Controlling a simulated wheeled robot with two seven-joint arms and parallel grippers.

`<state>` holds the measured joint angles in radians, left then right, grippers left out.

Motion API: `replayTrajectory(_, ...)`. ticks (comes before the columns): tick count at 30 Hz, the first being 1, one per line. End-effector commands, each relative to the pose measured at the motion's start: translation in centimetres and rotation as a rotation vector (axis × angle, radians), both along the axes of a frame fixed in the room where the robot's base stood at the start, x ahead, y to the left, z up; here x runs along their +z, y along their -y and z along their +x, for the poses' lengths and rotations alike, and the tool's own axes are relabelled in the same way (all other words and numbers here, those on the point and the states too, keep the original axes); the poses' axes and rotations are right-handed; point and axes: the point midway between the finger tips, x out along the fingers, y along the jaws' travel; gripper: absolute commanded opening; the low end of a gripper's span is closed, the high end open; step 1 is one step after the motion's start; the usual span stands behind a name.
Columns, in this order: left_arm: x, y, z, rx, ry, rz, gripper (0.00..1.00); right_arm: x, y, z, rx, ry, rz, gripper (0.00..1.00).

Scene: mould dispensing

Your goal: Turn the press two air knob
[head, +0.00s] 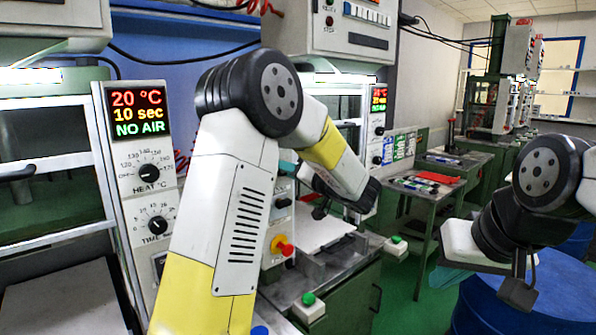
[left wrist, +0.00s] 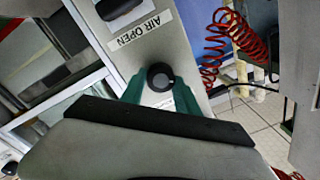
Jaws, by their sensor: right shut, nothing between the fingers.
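The black round air knob (left wrist: 160,77) sits on a light panel beside an AIR OPEN label (left wrist: 141,29) in the left wrist view. My left gripper (left wrist: 160,92) has its two green fingers on either side of the knob, seemingly touching both sides. In the head view my left arm reaches to the middle press (head: 335,240), and its green fingertip (head: 288,156) shows by the press's left column. The knob itself cannot be made out there. My right gripper (head: 460,245) is at the right above a blue drum, away from the presses, shut and empty.
The left press panel (head: 140,150) has heat and time dials and reads NO AIR. A red and yellow button (head: 283,246) and a green button (head: 309,299) are near my left arm. A coiled red hose (left wrist: 235,40) hangs beyond the knob. A side table (head: 428,186) holds tools.

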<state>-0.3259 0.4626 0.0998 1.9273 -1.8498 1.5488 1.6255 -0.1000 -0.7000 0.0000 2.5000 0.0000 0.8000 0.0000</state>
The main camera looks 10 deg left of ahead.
Motion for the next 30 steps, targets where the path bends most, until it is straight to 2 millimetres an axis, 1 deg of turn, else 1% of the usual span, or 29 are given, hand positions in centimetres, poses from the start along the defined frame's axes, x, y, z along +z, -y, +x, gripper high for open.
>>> replayTrajectory(1,-0.01,0.01,0.00,-0.001,0.000,-0.001,0.10,0.00,0.00,0.00,0.000,0.000,0.000,0.00)
replayTrajectory(3,-0.03,0.01,0.00,-0.001,0.000,-0.001,0.00,0.00,0.00,0.00,0.000,0.000,0.000,0.00)
replayTrajectory(11,-0.05,0.04,-0.01,-0.001,-0.021,0.015,0.00,0.00,0.00,0.00,0.000,0.000,0.000,0.00)
replayTrajectory(17,-0.10,0.07,0.01,-0.001,-0.095,0.072,0.00,0.00,0.00,0.00,0.000,0.000,0.000,0.00)
replayTrajectory(30,-0.28,0.12,0.02,-0.001,-0.403,0.313,0.00,0.00,0.00,0.00,0.000,0.000,0.000,0.00)
